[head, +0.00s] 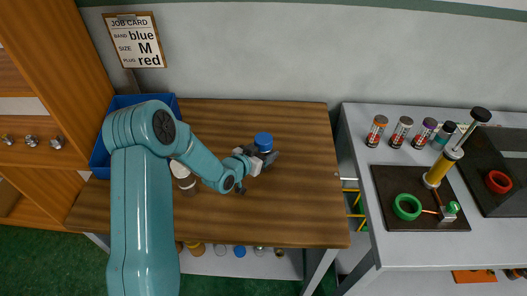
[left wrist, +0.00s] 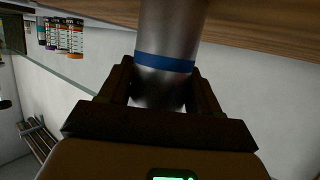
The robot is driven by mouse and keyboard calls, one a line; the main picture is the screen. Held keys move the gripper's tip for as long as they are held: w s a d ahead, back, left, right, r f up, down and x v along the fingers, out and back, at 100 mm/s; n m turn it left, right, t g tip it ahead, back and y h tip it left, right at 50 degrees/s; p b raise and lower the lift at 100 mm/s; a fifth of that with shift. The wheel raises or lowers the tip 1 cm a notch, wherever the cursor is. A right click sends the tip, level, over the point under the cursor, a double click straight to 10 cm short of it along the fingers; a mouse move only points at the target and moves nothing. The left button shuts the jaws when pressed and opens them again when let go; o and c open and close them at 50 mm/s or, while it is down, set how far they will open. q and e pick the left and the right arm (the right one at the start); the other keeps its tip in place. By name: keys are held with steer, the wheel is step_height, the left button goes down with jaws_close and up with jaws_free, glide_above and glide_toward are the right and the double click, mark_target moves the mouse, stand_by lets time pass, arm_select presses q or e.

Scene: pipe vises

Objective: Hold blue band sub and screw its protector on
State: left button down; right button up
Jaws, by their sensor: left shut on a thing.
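My left gripper (head: 260,159) is over the right half of the wooden table, shut on a metal sub. The left wrist view shows this sub (left wrist: 168,28) as a plain grey cylinder with a blue band (left wrist: 165,62) between the two fingers (left wrist: 160,88). In the head view a round blue cap-like piece (head: 263,139) shows at the gripper, above the fingers. I cannot tell whether it is threaded on the sub. The sub's far end is cut off in the wrist view. My right gripper is not in view.
A pale and brown cylinder (head: 185,180) stands on the table (head: 300,205), partly behind my left arm. A blue bin (head: 98,158) is at the left. Several round parts lie under the table. The right bench (head: 355,125) holds several capped cans, a yellow pump (head: 437,170) and a green ring (head: 407,207).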

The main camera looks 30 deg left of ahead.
arm_select(q)
steer(key=shift+c, duration=1.7)
jaws_free()
steer(key=shift+o, duration=0.6)
steer(key=shift+d, duration=0.1)
steer(key=shift+s+r, duration=0.1)
steer(key=shift+r, duration=0.05)
steer(key=b+v, duration=0.1)
steer(key=v, duration=1)
steer(key=shift+s+r+b, duration=0.15)
steer(key=shift+s+b, duration=0.25)
